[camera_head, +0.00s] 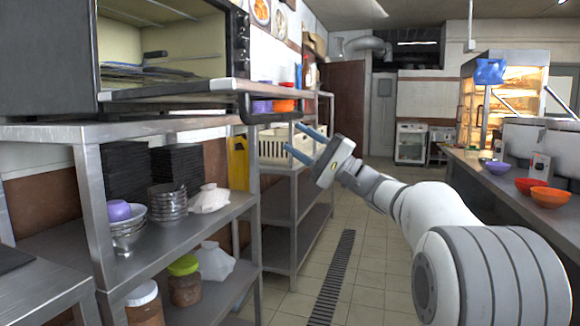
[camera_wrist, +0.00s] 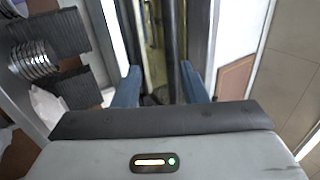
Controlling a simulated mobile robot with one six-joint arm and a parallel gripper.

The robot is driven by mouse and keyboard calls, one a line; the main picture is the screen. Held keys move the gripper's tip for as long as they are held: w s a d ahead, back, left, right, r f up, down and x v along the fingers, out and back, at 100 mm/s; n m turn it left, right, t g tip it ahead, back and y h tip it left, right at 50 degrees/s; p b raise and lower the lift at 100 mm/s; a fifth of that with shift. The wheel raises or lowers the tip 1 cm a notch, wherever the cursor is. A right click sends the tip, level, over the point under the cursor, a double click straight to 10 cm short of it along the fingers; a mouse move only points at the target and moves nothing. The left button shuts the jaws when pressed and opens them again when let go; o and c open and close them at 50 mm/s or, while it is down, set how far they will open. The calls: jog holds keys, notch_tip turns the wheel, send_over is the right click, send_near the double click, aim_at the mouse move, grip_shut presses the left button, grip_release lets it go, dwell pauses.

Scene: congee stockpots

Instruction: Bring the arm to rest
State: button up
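My gripper (camera_head: 303,144) is held in the air in the middle of the head view, in front of the metal shelving on the left. Its two blue fingers point left and are spread apart. In the wrist view the two blue fingers (camera_wrist: 168,88) stand apart with nothing between them. My white arm reaches from the lower right up to the gripper. From the head view I cannot tell how close the fingers are to the shelf edge.
A metal shelf (camera_head: 215,222) on the left carries stacked bowls (camera_head: 167,203), black trays (camera_head: 125,172) and jars (camera_head: 184,283). An open oven (camera_head: 170,92) stands above. A white crate (camera_head: 285,145) sits behind my gripper. A counter (camera_head: 478,170) with bowls (camera_head: 549,196) runs along the right. The tiled aisle is clear.

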jog(key=s+a+f+g+h+p, duration=0.2)
jog(key=s+a+g+h+p, duration=0.1)
jog(key=s+h+p, duration=0.45)
jog(key=s+a+f+g+h+p, duration=0.2)
jog(key=s+a+h+p, duration=0.15)
jog(key=s+p, duration=0.55)
jog(key=s+d+f+n+g+h+p, duration=0.1)
jog(key=s+d+n+h+p, duration=0.3)
jog(key=s+d+h+p, duration=0.7)
jog(key=s+d+p, duration=0.3)
jog(key=s+p, duration=0.2)
jog(key=shift+s+f+n+g+p, duration=0.15)
jog(key=shift+f+n+g+p, duration=0.15)
jog(key=shift+n+g, duration=0.1)
jog(key=shift+d, duration=0.15)
